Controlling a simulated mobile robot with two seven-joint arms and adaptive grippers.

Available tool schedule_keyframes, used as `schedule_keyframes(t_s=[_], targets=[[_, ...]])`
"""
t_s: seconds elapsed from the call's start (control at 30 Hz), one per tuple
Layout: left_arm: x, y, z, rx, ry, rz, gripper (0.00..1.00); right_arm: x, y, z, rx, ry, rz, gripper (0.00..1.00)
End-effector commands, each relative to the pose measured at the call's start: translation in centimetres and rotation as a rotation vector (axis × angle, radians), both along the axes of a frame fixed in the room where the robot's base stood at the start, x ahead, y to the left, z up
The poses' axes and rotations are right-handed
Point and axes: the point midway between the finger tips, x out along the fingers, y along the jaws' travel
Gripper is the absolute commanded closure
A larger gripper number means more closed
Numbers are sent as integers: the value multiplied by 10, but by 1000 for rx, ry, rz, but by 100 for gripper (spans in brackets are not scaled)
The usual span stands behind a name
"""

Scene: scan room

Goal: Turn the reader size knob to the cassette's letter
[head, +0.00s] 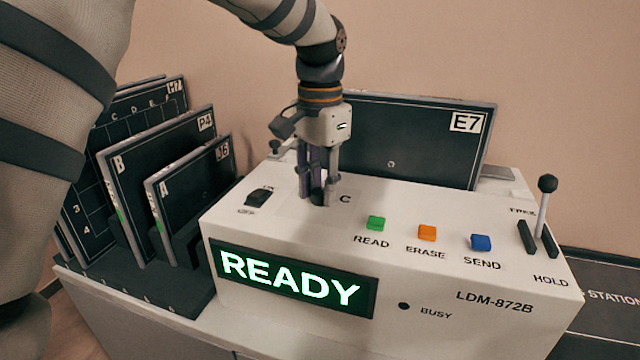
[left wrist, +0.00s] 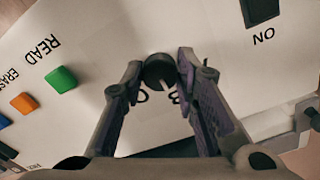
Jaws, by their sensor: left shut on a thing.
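The size knob (head: 318,197) is a small dark round knob on the reader's white top. My left gripper (head: 318,190) points down with its fingers on either side of it, shut on it. In the left wrist view, the knob (left wrist: 160,72) sits between the fingertips (left wrist: 160,80). Its white pointer line slants toward a partly covered letter that looks like B. A letter C (head: 345,198) is printed right of the knob in the head view. A dark cassette (head: 405,140) marked E7 stands at the back of the reader; no size letter shows on it. My right gripper is not in view.
The reader (head: 430,300) has green, orange and blue buttons, a lever (head: 543,205) at right and a display (head: 290,278) showing READY. A power switch (head: 258,198) is left of the knob. Several cassettes (head: 165,165) stand in a rack at left.

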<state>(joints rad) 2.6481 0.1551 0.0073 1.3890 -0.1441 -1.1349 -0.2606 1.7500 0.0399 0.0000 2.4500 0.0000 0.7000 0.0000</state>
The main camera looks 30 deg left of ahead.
Motion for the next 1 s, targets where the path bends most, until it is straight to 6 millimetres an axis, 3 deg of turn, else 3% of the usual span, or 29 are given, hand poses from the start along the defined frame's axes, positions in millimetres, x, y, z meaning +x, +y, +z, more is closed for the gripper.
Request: schedule_keyframes(t_s=[0.23,0.27,0.33,0.37,0.7,1.0], targets=[[1,0,1,0,-5,1,100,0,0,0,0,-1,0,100],[1,0,1,0,-5,1,70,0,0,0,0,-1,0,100],[1,0,1,0,-5,1,54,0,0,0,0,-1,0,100],[1,0,1,0,-4,1,52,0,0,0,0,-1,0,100],[1,0,7,0,-4,1,52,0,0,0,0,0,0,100],[1,0,84,1,-8,2,52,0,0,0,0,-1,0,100]])
